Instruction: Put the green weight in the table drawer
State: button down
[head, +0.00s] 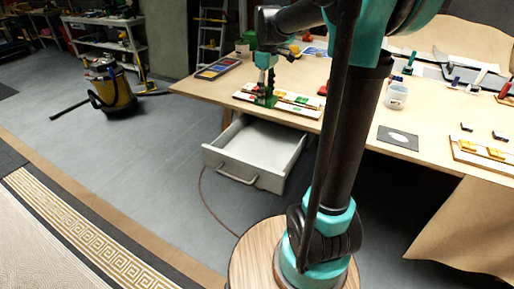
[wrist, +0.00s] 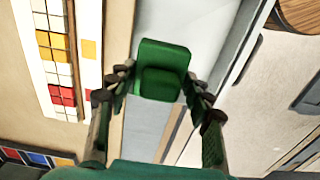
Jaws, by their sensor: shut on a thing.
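The green weight (wrist: 163,72) is between the two fingers of my gripper (wrist: 158,84) in the wrist view, and the gripper is shut on it. In the head view my gripper (head: 265,82) points down with the weight (head: 264,99) beneath it, near the table's front edge. The table drawer (head: 232,168) is pulled open below that edge, and its visible inside looks empty. In the wrist view the pale drawer (wrist: 212,28) shows beyond and below the weight. The weight appears held above the drawer's back part; its exact height is unclear.
A mosaic panel (head: 298,109) lies on the table (head: 345,85) just beside my gripper. A tray of coloured tiles (head: 218,68) and a white cup (head: 396,96) also stand on the table. A vacuum cleaner (head: 112,88) stands on the open floor at left.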

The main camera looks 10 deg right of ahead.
notch_tip(320, 180, down, 20)
jog(key=shift+r, duration=0.2)
dwell(0.4)
jog(key=shift+f, duration=0.1)
jog(key=c, duration=0.9)
grip_release()
notch_tip(320, 180, up, 12)
jog(key=shift+r, duration=0.15)
